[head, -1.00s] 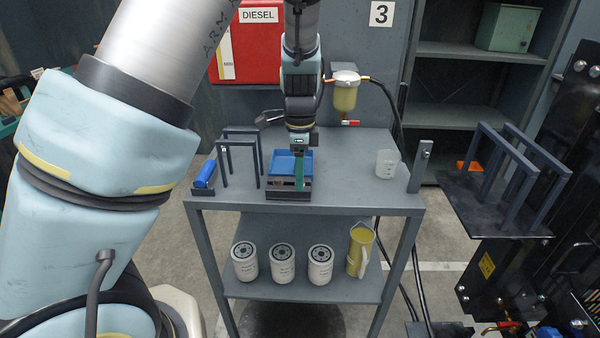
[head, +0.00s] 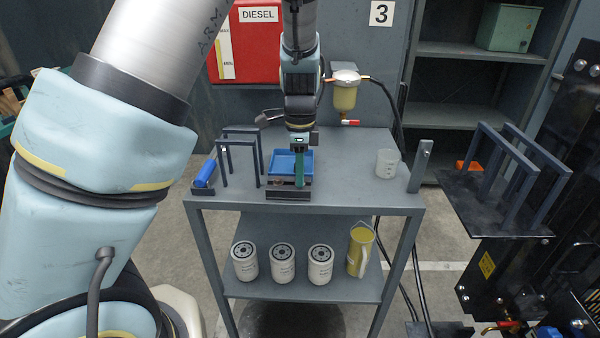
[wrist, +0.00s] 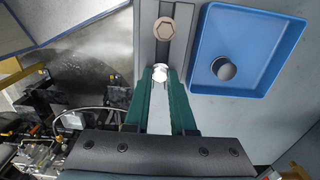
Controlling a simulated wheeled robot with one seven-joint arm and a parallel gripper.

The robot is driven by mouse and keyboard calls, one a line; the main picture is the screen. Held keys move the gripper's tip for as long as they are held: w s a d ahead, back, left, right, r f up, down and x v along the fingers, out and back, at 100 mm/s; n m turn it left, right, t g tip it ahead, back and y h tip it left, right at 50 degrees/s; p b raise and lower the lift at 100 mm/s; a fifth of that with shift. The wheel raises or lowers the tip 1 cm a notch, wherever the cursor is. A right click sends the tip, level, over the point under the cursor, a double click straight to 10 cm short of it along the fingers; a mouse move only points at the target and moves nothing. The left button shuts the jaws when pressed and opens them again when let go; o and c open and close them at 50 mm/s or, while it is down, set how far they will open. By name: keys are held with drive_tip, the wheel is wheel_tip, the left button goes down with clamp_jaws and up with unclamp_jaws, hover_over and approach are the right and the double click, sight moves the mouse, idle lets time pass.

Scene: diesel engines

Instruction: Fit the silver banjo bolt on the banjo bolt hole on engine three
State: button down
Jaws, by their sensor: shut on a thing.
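The silver banjo bolt (wrist: 160,73) shows its hex head between the tips of my green fingers in the wrist view. My gripper (wrist: 160,82) is shut on it. The bolt is at a dark slotted rack (wrist: 164,50); I cannot tell whether it is still seated or lifted clear. A brass-coloured hex bolt (wrist: 165,27) sits in the same rack, just beyond. In the head view my gripper (head: 300,183) points down at the rack's right end, and the silver bolt is too small to make out. The banjo bolt hole on engine three cannot be made out.
A blue tray (wrist: 252,18) with a round grey piece (wrist: 224,69) lies beside the rack. On the grey cart (head: 350,198) stand dark frames (head: 238,143), a blue cylinder (head: 205,173) and a clear beaker (head: 387,162). Dark machinery (head: 540,285) stands at right.

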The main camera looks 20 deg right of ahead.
drive_tip(key=shift+r, duration=0.1)
idle(0.3)
drive_tip(key=shift+r+p, duration=2.55)
drive_tip(key=shift+r, duration=0.85)
